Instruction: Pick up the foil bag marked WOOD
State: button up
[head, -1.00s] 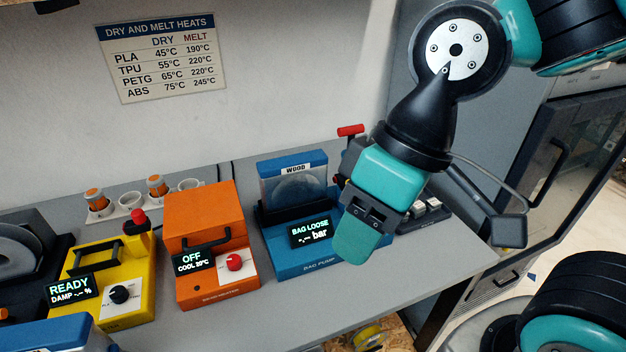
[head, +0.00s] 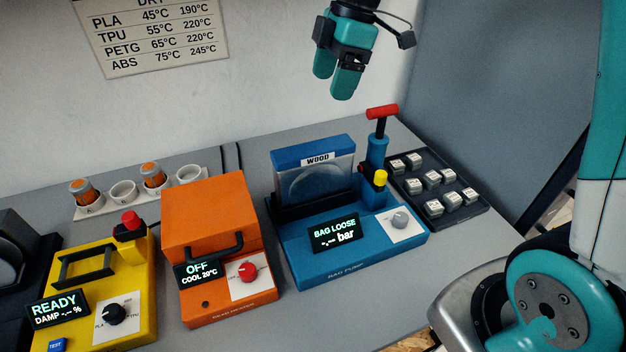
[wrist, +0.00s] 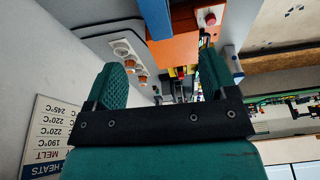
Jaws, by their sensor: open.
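The foil bag marked WOOD (head: 322,180) stands upright in the dark slot of the blue bag pump (head: 350,262). It has a blue top band, a white WOOD label and a clear front with a grey round shape inside. The pump's display reads BAG LOOSE. My gripper (head: 336,92) is above and slightly right of the bag, pointing down, apart from it and empty. In the wrist view my gripper (wrist: 165,85) shows its two teal fingers spread apart. A blue edge (wrist: 155,18) shows at the top of that view; I cannot tell whether it is the bag.
The pump's red-handled lever (head: 382,112) rises right of the bag. A dark tray (head: 437,190) of small white blocks lies right.

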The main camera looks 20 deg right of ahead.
aim_at(315, 147)
jog(key=shift+n, duration=0.4)
jog(key=x, duration=0.4)
jog(key=p+x, duration=0.1)
jog(key=x, duration=0.2)
jog(key=w+p+x, duration=0.1)
jog(key=x, duration=0.3)
jog(key=shift+d+f, duration=0.3)
jog(key=shift+f, duration=0.1)
jog(key=p+x, duration=0.1)
jog(key=x, duration=0.1)
jog(key=p+x, duration=0.1)
jog(key=x, duration=0.1)
jog(key=shift+d+f, duration=0.1)
jog(key=shift+f, duration=0.9)
jog(key=shift+f, duration=0.25)
grip_shut()
